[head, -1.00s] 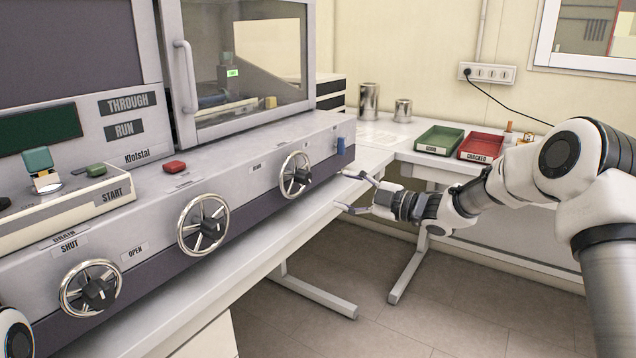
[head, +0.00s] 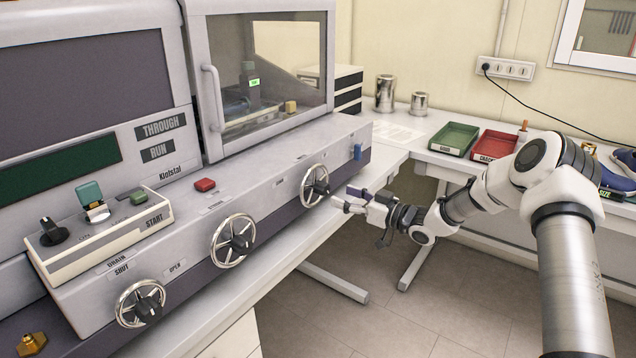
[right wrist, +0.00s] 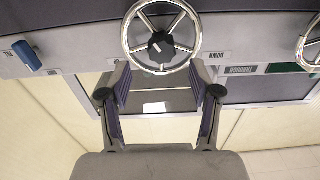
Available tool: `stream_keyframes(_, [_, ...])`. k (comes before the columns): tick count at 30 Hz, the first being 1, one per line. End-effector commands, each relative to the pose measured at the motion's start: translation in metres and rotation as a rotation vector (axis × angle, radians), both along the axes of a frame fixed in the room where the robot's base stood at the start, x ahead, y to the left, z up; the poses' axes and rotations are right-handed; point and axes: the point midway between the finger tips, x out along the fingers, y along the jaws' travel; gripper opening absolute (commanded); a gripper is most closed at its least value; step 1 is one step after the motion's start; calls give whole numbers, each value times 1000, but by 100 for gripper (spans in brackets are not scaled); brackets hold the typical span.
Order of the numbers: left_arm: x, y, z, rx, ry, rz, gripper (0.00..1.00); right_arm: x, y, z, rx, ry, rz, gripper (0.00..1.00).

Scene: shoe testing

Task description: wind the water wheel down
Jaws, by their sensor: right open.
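The rightmost spoked metal handwheel (head: 314,186), with a black hub, is on the front of the grey machine. In the right wrist view the handwheel (right wrist: 161,45) is straight ahead, and a plate beside it reads DOWN (right wrist: 208,55). My right gripper (head: 343,199) is open and empty, just in front of this wheel. In the right wrist view its two fingers (right wrist: 160,84) are spread at the rim's near side, with no grip on it. Whether a fingertip touches the rim I cannot tell. My left gripper is out of view.
Two similar handwheels, a middle one (head: 233,240) and a left one (head: 140,303), are on the same front. A blue lever (head: 358,151) is right of the rightmost wheel. Green (head: 452,139) and red (head: 490,146) trays stand on the back bench. Floor space below is open.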

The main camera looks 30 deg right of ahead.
Motion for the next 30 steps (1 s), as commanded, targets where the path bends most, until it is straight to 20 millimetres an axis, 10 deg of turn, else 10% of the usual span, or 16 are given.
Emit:
stream_keyframes(9, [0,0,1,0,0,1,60,53,23,-1,-4,-1,3,63])
stream_keyframes(18, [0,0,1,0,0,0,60,59,26,-1,-1,-1,2,63])
stream_keyframes(24, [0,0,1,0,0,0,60,59,26,-1,-1,-2,2,3])
stream_keyframes(30, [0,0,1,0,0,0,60,59,26,0,-4,-3,2,3])
